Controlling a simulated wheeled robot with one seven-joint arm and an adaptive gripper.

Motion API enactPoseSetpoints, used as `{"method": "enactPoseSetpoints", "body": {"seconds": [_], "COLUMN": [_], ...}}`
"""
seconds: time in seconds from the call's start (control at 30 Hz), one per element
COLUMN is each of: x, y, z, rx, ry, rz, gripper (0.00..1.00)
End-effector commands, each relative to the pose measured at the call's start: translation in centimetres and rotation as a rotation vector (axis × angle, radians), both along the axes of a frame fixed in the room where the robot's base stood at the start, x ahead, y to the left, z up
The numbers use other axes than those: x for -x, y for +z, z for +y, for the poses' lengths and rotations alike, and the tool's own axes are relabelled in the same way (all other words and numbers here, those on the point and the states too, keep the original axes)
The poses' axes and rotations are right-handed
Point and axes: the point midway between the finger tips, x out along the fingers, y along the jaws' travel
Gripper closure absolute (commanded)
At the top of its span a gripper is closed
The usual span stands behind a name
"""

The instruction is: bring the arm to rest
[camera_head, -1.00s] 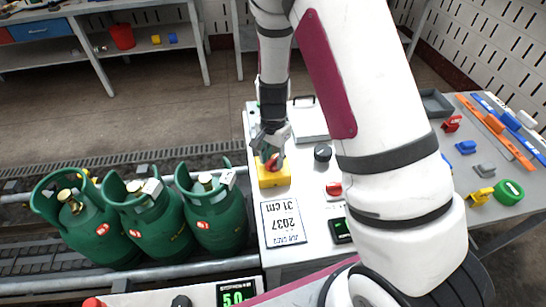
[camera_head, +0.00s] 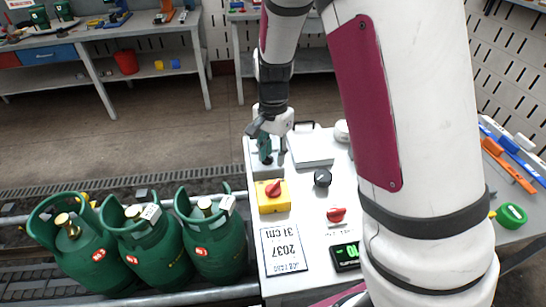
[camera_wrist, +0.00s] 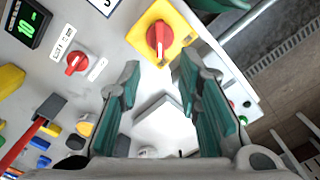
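My gripper (camera_head: 271,150) is above the far left part of the white control table, beyond the yellow box (camera_head: 273,206) with the red rotary knob (camera_head: 273,189). In the wrist view the gripper (camera_wrist: 157,85) shows two teal-padded fingers spread apart with nothing between them. The red knob on its yellow plate (camera_wrist: 160,40) lies past the fingertips there, apart from them. My arm reaches up and across the right half of the head view and hides part of the table.
Green gas cylinders (camera_head: 211,243) stand on the conveyor at left. A workbench (camera_head: 100,42) stands at the back left.

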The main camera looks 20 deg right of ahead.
Motion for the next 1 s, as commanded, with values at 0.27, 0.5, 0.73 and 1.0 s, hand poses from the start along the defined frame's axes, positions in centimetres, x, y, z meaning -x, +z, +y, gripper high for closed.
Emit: {"method": "enactPoseSetpoints", "body": {"seconds": [0.27,0.5,0.73,1.0], "x": [0.0,0.6,3.7,9.0], "y": [0.0,1.7,8.2,14.8], "z": [0.0,0.2,0.7,0.9], "rx": [0.0,-0.016,-0.06,-0.052], "ry": [0.0,0.037,0.213,0.458], "rz": [0.0,-0.019,-0.105,-0.222], "gripper": [0.68,0.68,0.68,0.68]}}
